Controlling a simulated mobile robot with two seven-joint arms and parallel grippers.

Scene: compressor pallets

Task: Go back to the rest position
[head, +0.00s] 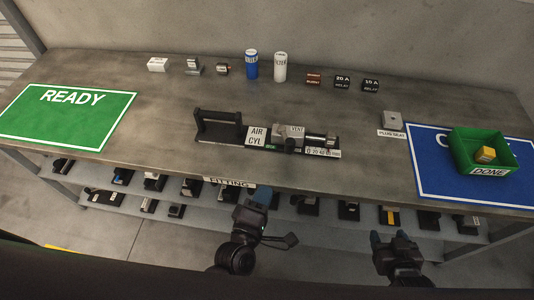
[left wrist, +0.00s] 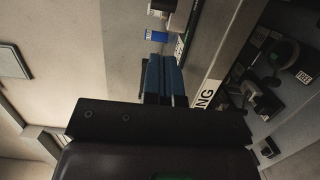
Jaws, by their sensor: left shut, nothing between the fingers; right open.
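My left gripper (head: 262,196) is in front of the bench's front edge, near the FITTING label (head: 229,182). Its blue fingers are together in the left wrist view (left wrist: 163,80), with nothing between them. My right gripper (head: 390,238) is in front of the bench at the lower right, apart from everything; its blue fingertips are spread and it is empty. The workbench (head: 170,120) lies beyond both grippers.
A green READY mat (head: 75,122) lies at left. A blue mat (head: 432,182) at right bears a green DONE bin (head: 465,155) with a yellow block (head: 486,154) inside. Cans, relays and small parts line the back. A lower shelf (head: 215,215) holds several dark parts near my grippers.

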